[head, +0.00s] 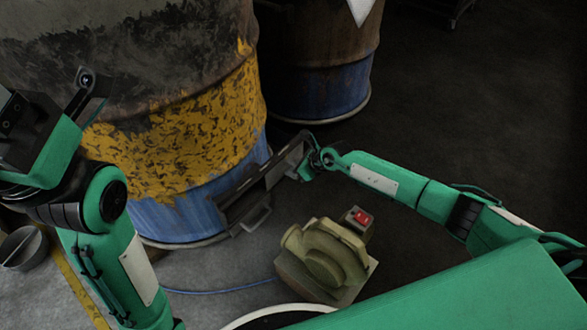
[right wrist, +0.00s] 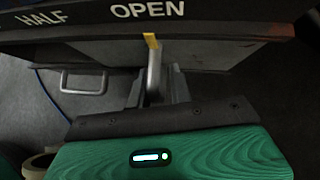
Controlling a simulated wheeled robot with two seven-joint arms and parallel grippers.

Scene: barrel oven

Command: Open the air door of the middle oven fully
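The oven is a large barrel (head: 190,140) with worn yellow over blue paint. At its foot is a dark air-door frame (head: 240,200). In the right wrist view a dark scale plate (right wrist: 230,18) carries the words HALF and OPEN, and a yellow pointer (right wrist: 151,40) stands under OPEN. A grey upright handle (right wrist: 154,72) hangs below the pointer. My right gripper (right wrist: 155,95) has its fingers closed on both sides of this handle; it also shows at the frame's right end in the head view (head: 302,158). My left gripper (head: 55,90) is raised in front of the barrel, open and empty.
A blower (head: 325,255) with a red switch stands on the floor close to the frame. A loop handle (head: 257,218) sticks out below the frame. A second barrel (head: 320,85) stands behind. A blue cable (head: 220,290) crosses the floor.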

